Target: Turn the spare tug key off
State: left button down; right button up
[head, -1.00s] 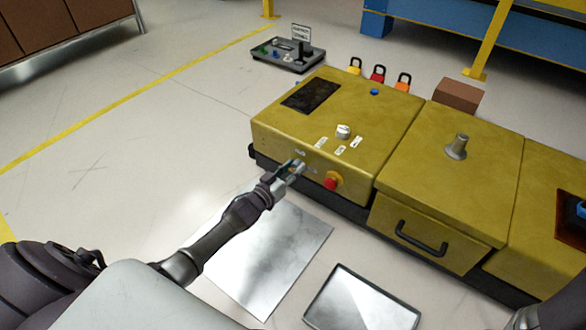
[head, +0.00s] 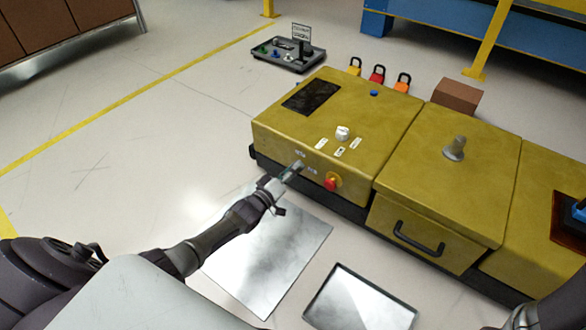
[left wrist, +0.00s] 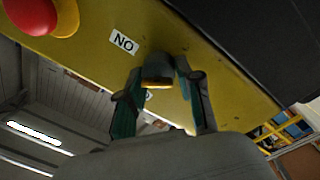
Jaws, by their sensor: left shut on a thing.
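The yellow tug (head: 335,115) stands on the floor, with a red emergency button (head: 332,182) on a yellow base on its front face. My left gripper (head: 292,170) is at that face, left of the button. In the left wrist view the fingers (left wrist: 160,92) stand on both sides of the dark key (left wrist: 157,72) and are shut on it. A white label (left wrist: 124,42) shows beside the key, and another label is partly hidden behind the fingers. In the head view the gripper hides the key, so its angle cannot be read there. My right gripper is not in view.
A white knob (head: 342,133) and small labels sit on the tug's top. Several padlocks (head: 378,75) and a brown box (head: 457,96) are behind it. A dark tray (head: 361,299) and a metal sheet (head: 268,255) lie on the floor in front. Floor at left is clear.

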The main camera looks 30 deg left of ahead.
pick_arm(q)
jog(key=n, duration=0.5)
jog(key=shift+f+n+b, duration=0.2)
jog(key=shift+n+b, duration=0.2)
jog(key=n+b, duration=0.1)
jog(key=n, duration=0.4)
jog(key=shift+f+y, duration=0.1)
jog(key=shift+y, duration=0.2)
jog(key=shift+n, duration=0.3)
jog(key=c, duration=0.8)
grip_release()
jog(key=shift+o, duration=0.2)
jog(key=shift+s, duration=0.1)
jog(key=s+a, duration=0.1)
jog(key=s, duration=1)
jog(key=shift+s+a+f, duration=0.25)
jog(key=shift+s+a, duration=0.1)
jog(key=shift+s, duration=0.05)
